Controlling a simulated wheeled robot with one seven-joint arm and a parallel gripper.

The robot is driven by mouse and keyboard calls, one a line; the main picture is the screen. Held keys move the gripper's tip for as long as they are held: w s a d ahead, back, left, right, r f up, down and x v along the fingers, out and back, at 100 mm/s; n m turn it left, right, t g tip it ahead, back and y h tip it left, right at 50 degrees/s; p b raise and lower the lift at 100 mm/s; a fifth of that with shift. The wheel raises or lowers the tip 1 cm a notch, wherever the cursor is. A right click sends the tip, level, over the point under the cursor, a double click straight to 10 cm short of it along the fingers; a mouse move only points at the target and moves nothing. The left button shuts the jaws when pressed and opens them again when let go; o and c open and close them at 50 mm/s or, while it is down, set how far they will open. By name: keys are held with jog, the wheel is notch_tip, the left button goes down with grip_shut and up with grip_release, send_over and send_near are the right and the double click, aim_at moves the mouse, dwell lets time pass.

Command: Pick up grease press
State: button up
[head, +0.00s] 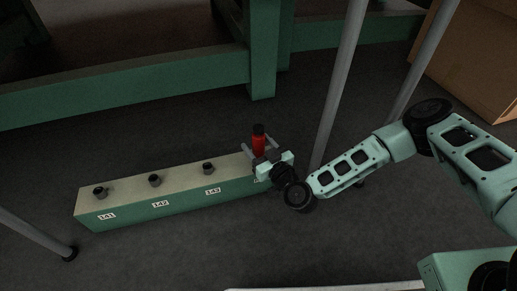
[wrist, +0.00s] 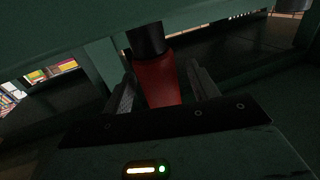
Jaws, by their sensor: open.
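The grease press is a red cylinder with a black top (head: 259,142), standing upright at the right end of a long low bench. In the wrist view the grease press (wrist: 157,82) rises between the two fingers. My gripper (head: 260,149) is open around it, one finger on each side. In the wrist view my gripper (wrist: 160,88) shows a gap beside the right finger; contact on the left cannot be told. The lower end of the press is hidden by the gripper body.
The green bench with a beige top (head: 130,190) carries several small dark fittings and number labels. Grey poles (head: 343,85) stand close to my arm on the right. A green frame (head: 263,60) stands behind. A cardboard box (head: 470,60) is at upper right. Floor in front is clear.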

aim_at(259, 127)
jog(key=c, duration=1.2)
jog(key=shift+o, duration=0.2)
jog(key=shift+r, duration=0.1)
notch_tip(259, 127, up, 10)
jog(key=p, duration=0.7)
jog(key=o, duration=0.5)
jog(key=c, duration=0.5)
